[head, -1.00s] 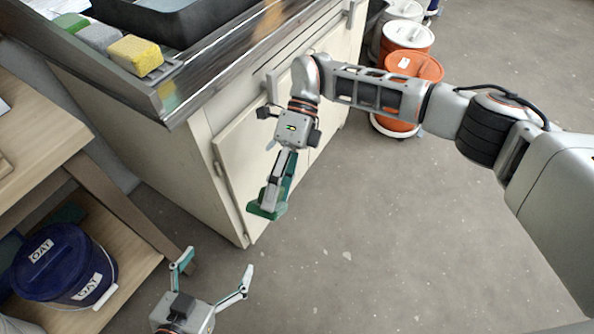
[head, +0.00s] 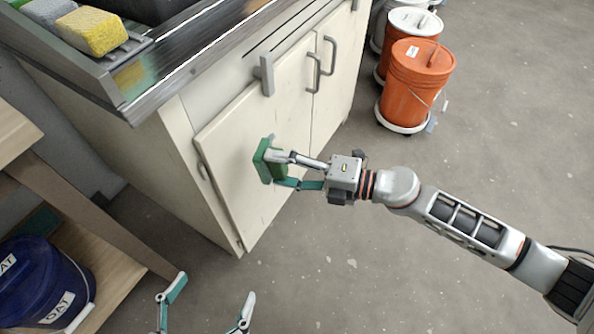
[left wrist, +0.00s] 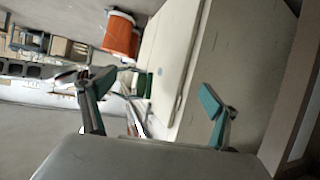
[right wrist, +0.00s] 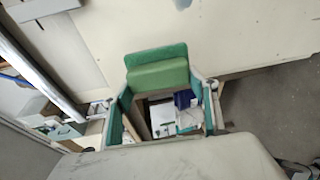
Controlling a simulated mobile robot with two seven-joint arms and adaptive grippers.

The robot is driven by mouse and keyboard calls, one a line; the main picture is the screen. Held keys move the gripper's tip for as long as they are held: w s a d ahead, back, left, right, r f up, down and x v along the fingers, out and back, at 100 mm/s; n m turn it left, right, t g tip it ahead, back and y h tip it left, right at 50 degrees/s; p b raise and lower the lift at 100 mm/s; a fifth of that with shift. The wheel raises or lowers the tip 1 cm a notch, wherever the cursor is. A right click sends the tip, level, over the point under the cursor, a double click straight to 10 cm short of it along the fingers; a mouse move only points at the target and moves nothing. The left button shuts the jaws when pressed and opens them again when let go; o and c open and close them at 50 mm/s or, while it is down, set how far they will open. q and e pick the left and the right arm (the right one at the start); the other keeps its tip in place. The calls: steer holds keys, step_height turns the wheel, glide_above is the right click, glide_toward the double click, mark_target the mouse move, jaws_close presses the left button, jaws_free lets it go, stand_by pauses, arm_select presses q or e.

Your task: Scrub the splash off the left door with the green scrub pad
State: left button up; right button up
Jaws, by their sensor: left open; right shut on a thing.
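The green scrub pad (head: 263,160) is in my right gripper (head: 283,171), which is shut on it. The pad is upright in front of the cream left door (head: 228,190) of the cabinet; I cannot tell whether it touches. The right wrist view shows the pad (right wrist: 158,68) between the fingers, with the pale door behind. I cannot make out a splash on the door; the pad covers part of it. My left gripper (head: 208,304) is open and empty at the bottom of the head view, low in front of the cabinet. The left wrist view also shows its spread fingers (left wrist: 155,107).
A metal sink counter with a yellow sponge (head: 92,32) juts out over the doors. The right door (head: 333,70) has a bar handle. An orange bucket (head: 415,85) stands at the back right. A wooden shelf with a blue bucket (head: 40,285) is at left.

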steer(key=w+d+f+m+t+b, duration=0.2)
steer(key=w+d+f+m+t, duration=0.15)
steer(key=f, duration=0.45)
arm_select(q)
steer(key=shift+s+d+f+n, duration=0.25)
steer(key=shift+d+f+n, duration=0.25)
steer(key=shift+d+f, duration=0.1)
arm_select(e)
steer(key=shift+n+t+h, duration=0.25)
steer(key=shift+t+h, duration=0.15)
steer(key=shift+t, duration=0.05)
steer(key=shift+r+x, duration=0.1)
steer(key=shift+x, duration=1.3)
steer(key=shift+r+x, duration=0.15)
steer(key=shift+x, duration=1.25)
steer(key=shift+w, duration=0.1)
steer(key=shift+w+a, duration=0.3)
steer(key=shift+a, duration=0.05)
